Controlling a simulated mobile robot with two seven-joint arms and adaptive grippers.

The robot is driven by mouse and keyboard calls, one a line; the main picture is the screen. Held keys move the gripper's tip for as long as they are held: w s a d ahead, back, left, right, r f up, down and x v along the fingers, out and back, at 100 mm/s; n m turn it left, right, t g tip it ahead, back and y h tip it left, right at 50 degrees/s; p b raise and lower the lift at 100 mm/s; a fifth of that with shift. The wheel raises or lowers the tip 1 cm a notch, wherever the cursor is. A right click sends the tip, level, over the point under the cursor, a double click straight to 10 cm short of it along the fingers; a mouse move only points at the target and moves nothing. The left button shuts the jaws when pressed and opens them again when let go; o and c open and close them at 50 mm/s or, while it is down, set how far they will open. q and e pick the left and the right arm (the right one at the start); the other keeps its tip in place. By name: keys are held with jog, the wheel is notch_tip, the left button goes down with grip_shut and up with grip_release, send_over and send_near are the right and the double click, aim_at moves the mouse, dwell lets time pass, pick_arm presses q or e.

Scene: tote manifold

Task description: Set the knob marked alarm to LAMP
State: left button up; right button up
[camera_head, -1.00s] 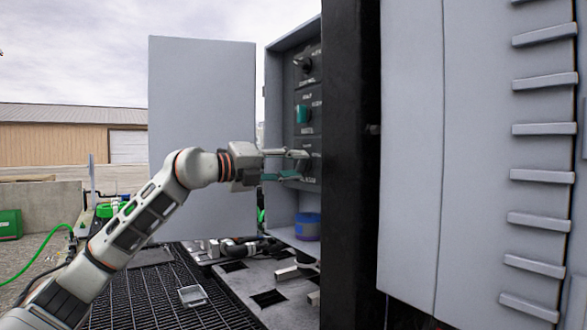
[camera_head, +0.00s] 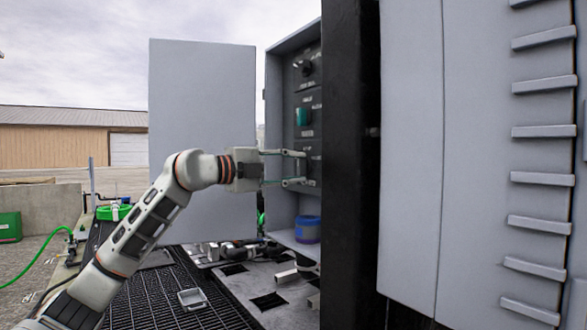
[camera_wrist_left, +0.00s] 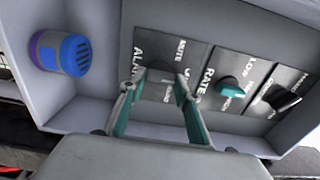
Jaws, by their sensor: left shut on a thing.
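The grey control box (camera_head: 281,214) stands open, with a column of dark knob plates inside. In the left wrist view the plate marked alarm (camera_wrist_left: 151,58) is nearest the blue canister, with MUTE lettered on it and other lettering partly covered. My left gripper (camera_head: 298,168) reaches in from the left at the lowest plate. In the left wrist view its fingers (camera_wrist_left: 155,86) are set apart on either side of the alarm knob and shut on it. The knob is dark and mostly hidden, so its pointer setting cannot be told. My right gripper is not in view.
A teal knob marked rate (camera_wrist_left: 231,87) and a black knob (camera_wrist_left: 286,100) sit on the neighbouring plates. A blue canister (camera_head: 307,229) stands on the box floor. The open door (camera_head: 200,110) is behind my arm. A dark post (camera_head: 350,180) borders the box on the right.

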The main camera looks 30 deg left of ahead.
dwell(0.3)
pick_arm(q)
jog(key=o, duration=1.1)
jog(key=shift+o, duration=0.2)
jog(key=v, duration=1.2)
jog(key=shift+d, duration=0.1)
